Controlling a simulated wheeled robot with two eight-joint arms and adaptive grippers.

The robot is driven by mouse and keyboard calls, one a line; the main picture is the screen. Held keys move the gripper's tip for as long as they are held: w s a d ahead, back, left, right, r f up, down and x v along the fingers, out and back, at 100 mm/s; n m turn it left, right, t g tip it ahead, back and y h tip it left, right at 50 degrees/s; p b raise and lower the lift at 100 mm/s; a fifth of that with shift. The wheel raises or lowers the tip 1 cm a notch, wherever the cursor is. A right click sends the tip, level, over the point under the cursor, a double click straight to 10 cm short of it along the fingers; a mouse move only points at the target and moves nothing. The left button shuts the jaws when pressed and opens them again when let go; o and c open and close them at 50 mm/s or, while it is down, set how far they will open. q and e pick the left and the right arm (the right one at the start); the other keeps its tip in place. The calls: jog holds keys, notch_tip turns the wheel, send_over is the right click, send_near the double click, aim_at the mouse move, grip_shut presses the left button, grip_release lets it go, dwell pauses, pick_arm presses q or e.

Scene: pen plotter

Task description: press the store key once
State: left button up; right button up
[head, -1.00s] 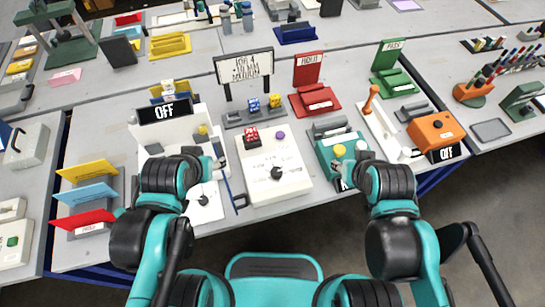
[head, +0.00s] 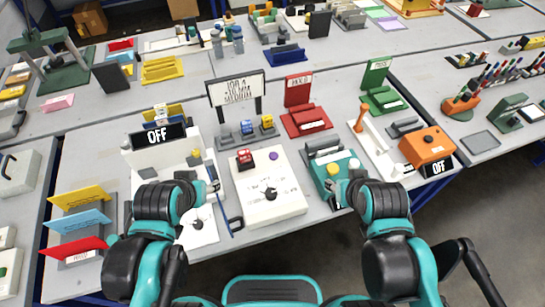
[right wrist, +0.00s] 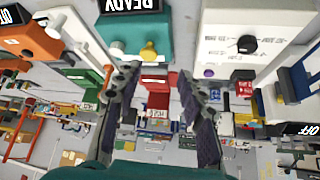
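No key with a readable "store" label shows. The teal device (head: 326,178) has a yellow button (head: 333,170) and a pale button (head: 353,163). In the right wrist view its display (right wrist: 133,5) reads READY, upside down, above the yellow button (right wrist: 148,50). A white box (head: 262,198) beside it has a dial (head: 269,193), a purple button (head: 273,156) and a red block (head: 245,159). My right gripper (right wrist: 158,100) is open and empty, close to the teal device's right side in the head view. My left gripper (head: 212,185) is by the white OFF machine; its fingers are unclear.
The white OFF machine (head: 146,160) stands left of the white box. An orange device (head: 426,145) with an OFF display is at the right. A sign (head: 236,90) and red (head: 299,90) and green (head: 376,74) stands are behind. Coloured panels (head: 75,223) stand front left.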

dwell(0.3)
grip_shut()
dwell(1.2)
